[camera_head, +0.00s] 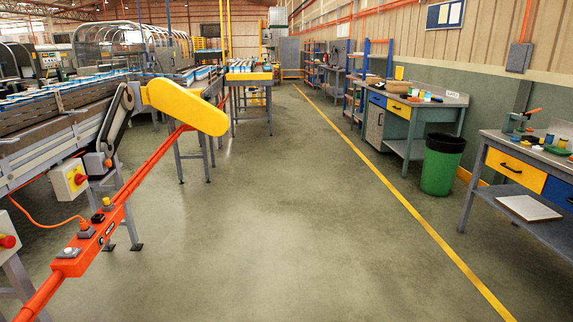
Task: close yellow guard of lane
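A yellow guard (187,107), long with rounded ends, is at the near end of the left conveyor lane (60,130). It slopes down to the right and sticks out over the aisle from the lane's end. A dark belt or arm piece with a pale edge (115,118) stands tilted just left of it. I cannot tell from this view how the guard is hinged. Neither of my grippers is in view.
An orange bar with a push-button box (90,240) slants across the lower left, below the guard. A green bin (441,165) and workbenches (520,165) line the right. The middle floor is clear.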

